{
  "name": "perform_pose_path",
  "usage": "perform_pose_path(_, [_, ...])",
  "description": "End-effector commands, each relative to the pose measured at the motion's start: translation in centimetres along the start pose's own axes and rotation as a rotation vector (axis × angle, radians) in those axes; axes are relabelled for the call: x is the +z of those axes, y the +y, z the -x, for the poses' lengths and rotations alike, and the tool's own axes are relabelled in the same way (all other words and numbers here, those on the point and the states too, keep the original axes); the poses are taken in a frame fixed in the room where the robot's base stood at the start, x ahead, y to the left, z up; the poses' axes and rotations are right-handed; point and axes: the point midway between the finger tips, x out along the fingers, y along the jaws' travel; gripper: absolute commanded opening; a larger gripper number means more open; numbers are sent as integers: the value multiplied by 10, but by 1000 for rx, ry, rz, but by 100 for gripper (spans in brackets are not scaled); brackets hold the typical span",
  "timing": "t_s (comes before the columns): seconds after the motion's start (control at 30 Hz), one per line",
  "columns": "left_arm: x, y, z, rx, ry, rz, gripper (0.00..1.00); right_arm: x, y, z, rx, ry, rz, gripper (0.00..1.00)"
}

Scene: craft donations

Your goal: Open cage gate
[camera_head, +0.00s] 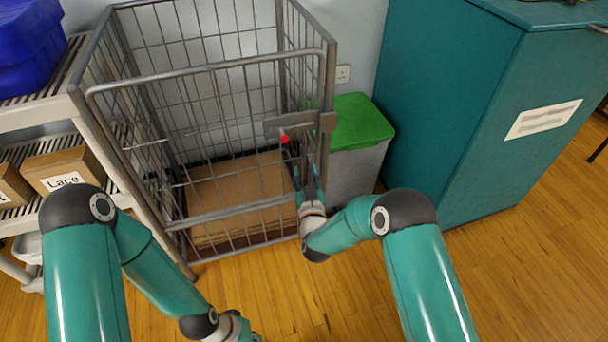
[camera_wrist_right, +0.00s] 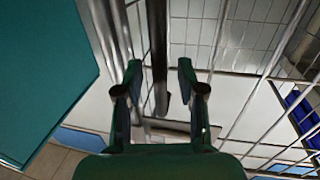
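The grey wire cage (camera_head: 333,70) stands against the wall, with its framed mesh gate (camera_head: 210,68) across the front, apparently closed. A grey latch plate (camera_head: 270,127) with a red knob (camera_head: 284,139) sits at the gate's right edge. My right gripper (camera_head: 307,177) is just below the latch, its fingers apart. In the right wrist view the open fingers (camera_wrist_right: 159,75) are on either side of a dark bar (camera_wrist_right: 157,35); I cannot tell whether they touch it. My left gripper (camera_head: 240,332) is at the bottom edge, mostly cut off, its fingers hidden.
A grey bin with a green lid (camera_head: 362,120) stands right of the cage, close to my right gripper. A teal cabinet (camera_head: 450,110) is farther right. A shelf rack (camera_head: 62,110) with boxes and blue crates is at the left. The wooden floor (camera_head: 300,290) in front is clear.

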Motion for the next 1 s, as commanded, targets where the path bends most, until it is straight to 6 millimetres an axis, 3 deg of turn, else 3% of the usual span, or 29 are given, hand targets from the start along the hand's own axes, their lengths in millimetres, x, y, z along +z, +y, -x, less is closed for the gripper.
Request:
perform_pose_path(0.37, [0, 0, -1, 0, 0, 0, 0, 0, 0, -5, -1, 0, 0, 39])
perform_pose_path(0.6, [0, 0, -1, 0, 0, 0, 0, 0, -1, -5, -2, 0, 0, 0])
perform_pose_path(1.0, [0, 0, -1, 0, 0, 0, 0, 0, -3, -5, -2, 0, 0, 0])
